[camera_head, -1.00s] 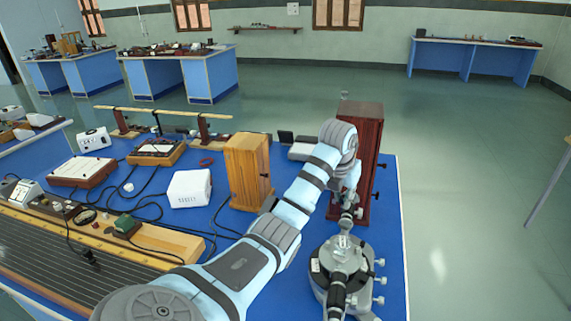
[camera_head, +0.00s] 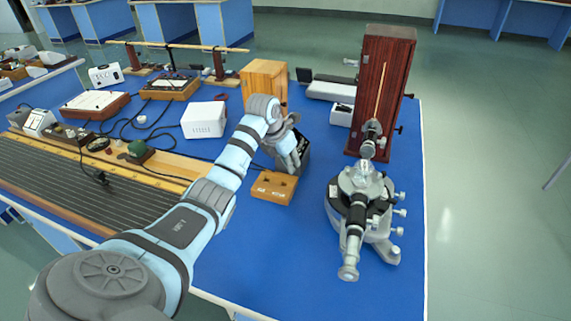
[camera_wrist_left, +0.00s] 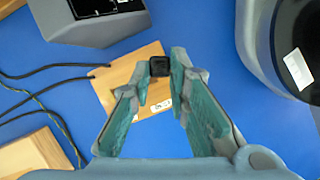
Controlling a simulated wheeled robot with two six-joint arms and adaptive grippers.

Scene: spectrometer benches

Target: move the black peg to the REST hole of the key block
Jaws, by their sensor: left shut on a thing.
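The key block (camera_head: 272,188) is a small light-wood block on the blue bench, left of the spectrometer. It also shows under my fingers in the left wrist view (camera_wrist_left: 120,72). The black peg (camera_wrist_left: 160,66) has a square dark top and sits between my left fingertips, over the block's right part in that view. My left gripper (camera_wrist_left: 159,74) is shut on it; in the head view the gripper (camera_head: 293,162) is at the block's back right edge. The peg's lower end is hidden, so I cannot tell whether it is in a hole. Hole labels are unreadable.
A dark grey box (camera_head: 303,148) stands close behind the gripper. The spectrometer (camera_head: 358,205) stands to the right, with a tall dark-red wooden box (camera_head: 383,90) behind it. A white box (camera_head: 204,119) and black cables lie left. Blue bench in front of the block is clear.

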